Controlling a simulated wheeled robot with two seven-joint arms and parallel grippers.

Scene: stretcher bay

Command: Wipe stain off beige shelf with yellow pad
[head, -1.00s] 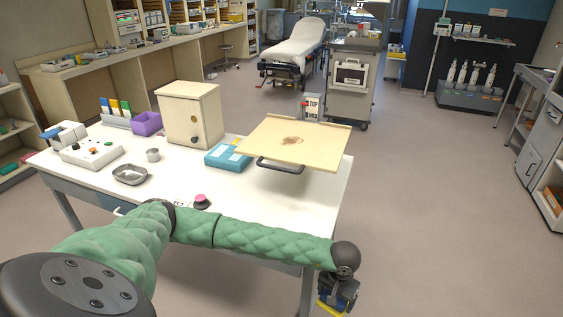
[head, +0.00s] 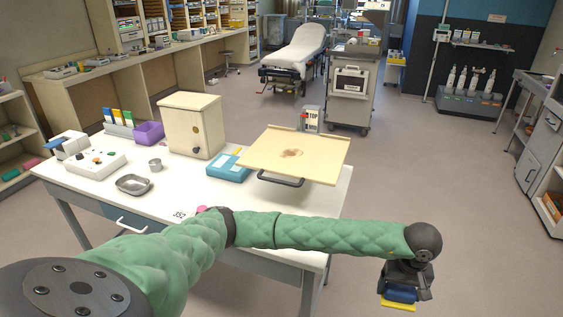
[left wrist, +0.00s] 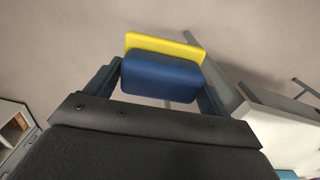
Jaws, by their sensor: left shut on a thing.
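The beige shelf (head: 320,163) stands raised over the right end of the white table, with a brown stain (head: 290,153) on its top. My left gripper (head: 402,287) is out past the table's right front corner, in front of and to the right of the shelf, apart from it. It is shut on the blue grip of the yellow pad (head: 398,304), which points down over the floor. In the left wrist view the pad's yellow edge (left wrist: 162,45) and blue grip (left wrist: 161,77) show between the fingers. My right gripper is not in view.
The white table (head: 235,212) holds a beige cabinet (head: 189,125), a teal box (head: 228,168), a metal tray (head: 134,185) and a cup (head: 155,165). A sign stands behind the shelf (head: 310,119). The floor right of the table is clear.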

